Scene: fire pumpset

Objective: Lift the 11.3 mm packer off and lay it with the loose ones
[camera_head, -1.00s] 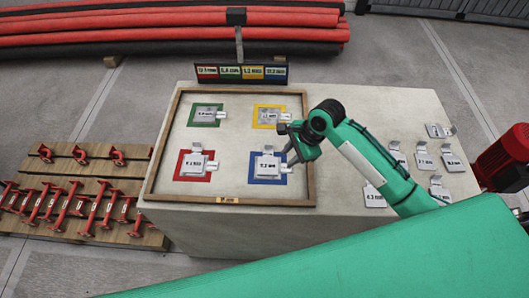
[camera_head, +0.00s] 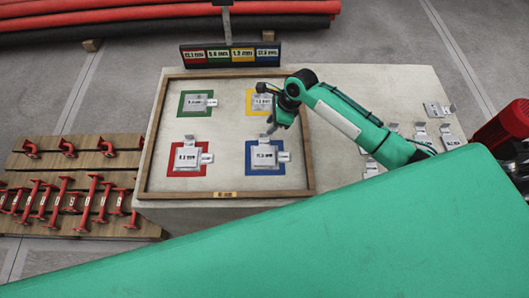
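The packer (camera_head: 265,156) on the blue square (camera_head: 251,171) has a label that seems to read 11.3 mm; it lies flat in the wooden-framed tray (camera_head: 225,195), with a tab at its far edge and one at its right. My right gripper (camera_head: 271,130) points down just beyond its far tab; touching or apart cannot be told. Its fingers are too small to show open or shut. Loose packers (camera_head: 450,136) lie on the block's right side, partly hidden by my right arm; another loose packer (camera_head: 371,168) lies nearer. My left gripper is not in view.
Other packers sit on the red (camera_head: 187,158), green (camera_head: 195,102) and yellow (camera_head: 262,102) squares. A label board (camera_head: 230,54) stands behind the tray. A red motor-like part (camera_head: 505,130) is at the right. Red fittings on planks (camera_head: 70,185) lie at the left.

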